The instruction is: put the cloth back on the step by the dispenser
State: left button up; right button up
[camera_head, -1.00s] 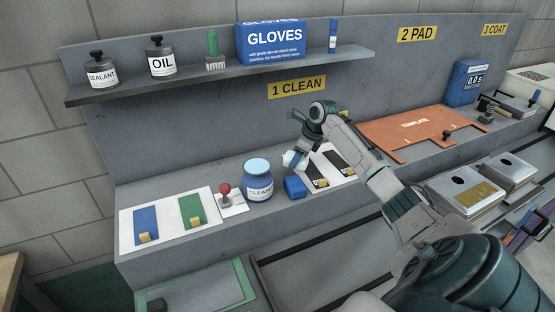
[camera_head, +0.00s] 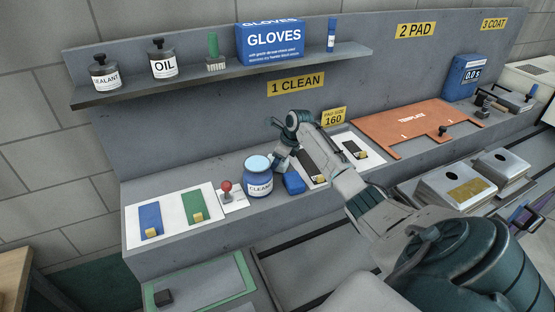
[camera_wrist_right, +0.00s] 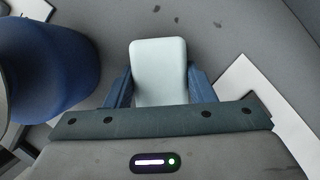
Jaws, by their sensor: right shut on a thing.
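The pale mint cloth (camera_wrist_right: 158,72), a folded block, is between the fingers of my right gripper in the right wrist view. My right gripper (camera_head: 281,161) is shut on it, just right of the blue cleaner dispenser (camera_head: 258,183) on the step. The dispenser also shows at the left of the wrist view (camera_wrist_right: 48,72), apart from the cloth. In the head view the cloth is mostly hidden by the gripper, so its height above the step (camera_head: 250,214) is hard to tell. My left gripper is not in view.
A blue block (camera_head: 294,183) sits on the step close to the gripper. A red-knobbed joystick (camera_head: 227,191) and a white board with blue and green pads (camera_head: 128,232) lie left. Another pad board (camera_head: 376,157) lies right. A shelf (camera_head: 225,76) overhangs behind.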

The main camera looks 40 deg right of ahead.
jog(key=o, duration=0.9)
jog(key=shift+f, duration=0.1)
jog(key=shift+o, duration=0.2)
jog(key=shift+s+d+r, duration=0.15)
jog(key=shift+r, duration=0.25)
jog(key=b+v, duration=0.3)
jog(key=v, duration=0.8)
jog(key=shift+r, duration=0.2)
